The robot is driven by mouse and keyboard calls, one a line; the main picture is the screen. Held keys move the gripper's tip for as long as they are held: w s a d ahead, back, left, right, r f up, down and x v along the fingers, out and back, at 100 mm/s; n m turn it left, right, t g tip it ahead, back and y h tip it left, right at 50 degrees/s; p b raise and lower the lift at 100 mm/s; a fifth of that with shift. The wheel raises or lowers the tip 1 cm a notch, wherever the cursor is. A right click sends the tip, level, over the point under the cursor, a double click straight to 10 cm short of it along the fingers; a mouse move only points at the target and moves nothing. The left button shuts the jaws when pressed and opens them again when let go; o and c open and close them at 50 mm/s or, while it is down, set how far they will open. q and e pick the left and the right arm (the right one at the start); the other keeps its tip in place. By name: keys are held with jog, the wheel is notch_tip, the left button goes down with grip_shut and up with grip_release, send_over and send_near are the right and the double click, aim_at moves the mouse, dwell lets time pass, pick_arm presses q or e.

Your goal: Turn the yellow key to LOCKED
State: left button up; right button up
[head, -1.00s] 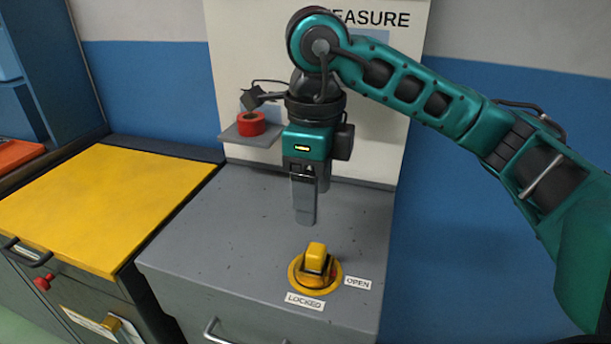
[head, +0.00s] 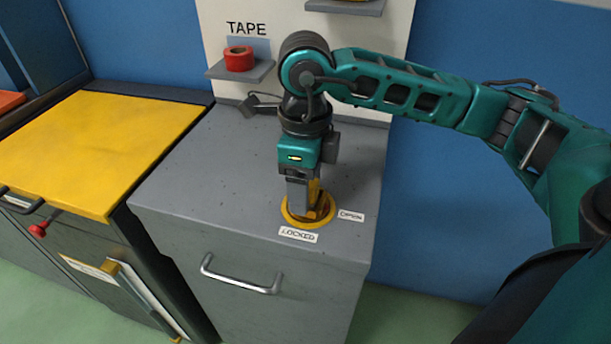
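The yellow key (head: 315,190) stands on its round yellow base (head: 289,217) on top of the grey cabinet. A LOCKED label (head: 299,235) lies in front of the base and an OPEN label (head: 351,216) lies to its right. My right gripper (head: 303,207) points straight down at the key, its fingers down close to the base. The fingers hide much of the key, so I cannot tell which label it points to or whether they are closed on it. My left gripper is not in view.
The grey cabinet (head: 200,170) has a clear top left of the key and a metal handle (head: 240,277) in front. A wall shelf (head: 240,72) holds red tape (head: 239,59) behind. A yellow-topped cabinet (head: 90,150) stands at the left.

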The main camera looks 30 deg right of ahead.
jog(key=shift+c, duration=0.3)
jog(key=c, duration=1)
jog(key=m, duration=0.3)
jog(key=shift+m, duration=0.4)
jog(key=shift+r+m, duration=0.1)
jog(key=shift+m, duration=0.8)
jog(key=shift+d+m, duration=0.1)
jog(key=shift+m, duration=0.8)
